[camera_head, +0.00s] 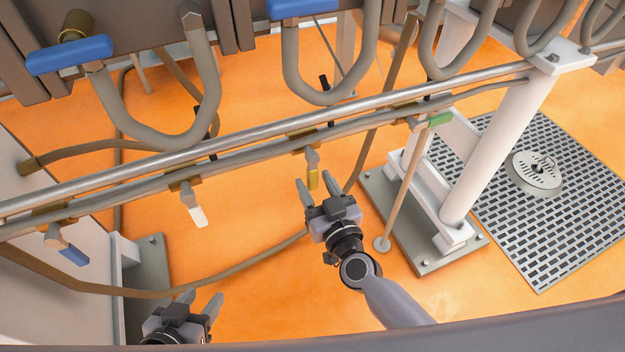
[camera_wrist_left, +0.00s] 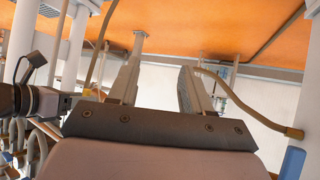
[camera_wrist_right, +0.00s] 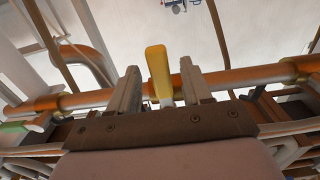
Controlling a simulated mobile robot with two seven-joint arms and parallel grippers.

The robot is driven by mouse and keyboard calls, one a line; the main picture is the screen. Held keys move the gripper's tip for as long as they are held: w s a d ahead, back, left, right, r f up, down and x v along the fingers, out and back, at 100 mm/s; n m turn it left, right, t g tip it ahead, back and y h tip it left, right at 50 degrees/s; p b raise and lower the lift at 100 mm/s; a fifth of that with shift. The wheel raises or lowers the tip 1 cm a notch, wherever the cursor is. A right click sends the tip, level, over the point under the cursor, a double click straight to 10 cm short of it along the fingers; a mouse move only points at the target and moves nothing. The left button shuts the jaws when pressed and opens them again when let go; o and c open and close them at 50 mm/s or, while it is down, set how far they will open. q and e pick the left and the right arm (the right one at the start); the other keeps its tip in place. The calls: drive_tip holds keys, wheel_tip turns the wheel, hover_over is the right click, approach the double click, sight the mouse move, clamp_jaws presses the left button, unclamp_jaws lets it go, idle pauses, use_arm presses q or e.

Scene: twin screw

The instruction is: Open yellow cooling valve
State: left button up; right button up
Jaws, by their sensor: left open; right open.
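The yellow valve handle (camera_head: 312,179) hangs down from a brass fitting on the lower pipe, in the middle of the head view. In the right wrist view the yellow handle (camera_wrist_right: 158,72) stands between the two fingers, with a visible gap on each side. My right gripper (camera_head: 312,190) is open, with its fingertips close to the handle's lower end; contact cannot be told. My left gripper (camera_head: 200,300) is open and empty, low at the bottom left of the head view, away from the valves.
A white valve handle (camera_head: 197,217) and a blue one (camera_head: 73,256) hang to the left on the same pipe (camera_head: 240,152); a green one (camera_head: 439,119) is to the right. Thick hoses (camera_head: 150,140) loop above. A white post (camera_head: 497,150) stands right of my right arm.

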drive_tip(key=shift+w+a, duration=0.2)
drive_tip(key=shift+w, duration=0.35)
use_arm(q)
drive_tip(key=shift+w+d+r, duration=0.15)
drive_tip(key=shift+d+r, duration=0.2)
drive_tip(key=shift+d, duration=0.1)
use_arm(e)
drive_tip(key=shift+w+a, duration=0.15)
drive_tip(key=shift+w, duration=0.3)
clamp_jaws()
use_arm(q)
drive_tip(key=shift+w+a+r, duration=0.1)
drive_tip(key=shift+w+a, duration=0.1)
drive_tip(key=shift+w, duration=0.05)
